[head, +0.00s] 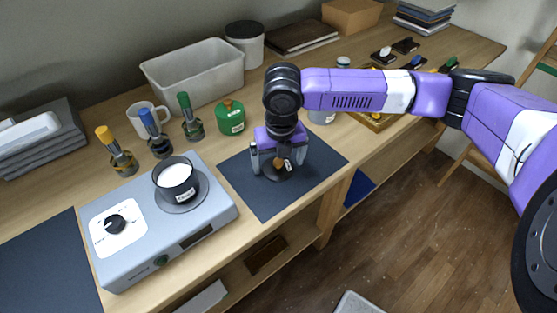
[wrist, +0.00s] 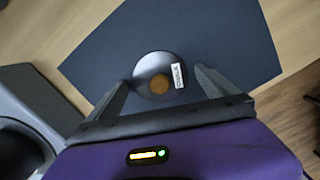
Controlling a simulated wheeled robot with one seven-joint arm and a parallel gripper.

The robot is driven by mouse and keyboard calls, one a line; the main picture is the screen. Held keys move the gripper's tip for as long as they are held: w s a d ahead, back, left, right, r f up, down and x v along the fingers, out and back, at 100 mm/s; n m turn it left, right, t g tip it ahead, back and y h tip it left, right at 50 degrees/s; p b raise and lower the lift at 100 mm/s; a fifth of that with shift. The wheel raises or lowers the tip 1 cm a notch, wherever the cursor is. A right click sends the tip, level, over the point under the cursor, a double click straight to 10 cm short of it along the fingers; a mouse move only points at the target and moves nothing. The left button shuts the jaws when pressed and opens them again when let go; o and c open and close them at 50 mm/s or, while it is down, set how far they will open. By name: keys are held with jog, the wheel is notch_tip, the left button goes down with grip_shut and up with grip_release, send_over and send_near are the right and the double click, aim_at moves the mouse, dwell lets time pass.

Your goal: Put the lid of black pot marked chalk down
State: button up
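A dark round lid (wrist: 146,64) with a wooden knob (wrist: 159,84) and a white label (wrist: 178,75) is over the dark blue mat; it appears to lie flat on it. The label's writing is too small to read surely. In the head view the lid (head: 277,174) is partly hidden beneath my gripper (head: 278,166). My gripper (wrist: 162,82) points down over the lid, its fingers spread on either side and apart from the knob. A black pot (head: 178,187) with white contents and a label stands uncovered on the grey hot plate at left.
The hot plate (head: 114,263) has a dial at its left. Behind it stand bottles with yellow, blue and green (head: 187,110) tops, a white mug (head: 146,118) and a green pot (head: 231,119). A pale bin (head: 195,80) is at the back. The mat (head: 318,157) has free room around the lid.

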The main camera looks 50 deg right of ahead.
aim_at(280, 172)
jog(key=shift+r, duration=0.1)
notch_tip(280, 172, up, 12)
jog(key=s, duration=0.1)
jog(key=shift+a, duration=0.45)
jog(key=shift+s, duration=0.1)
dwell(0.4)
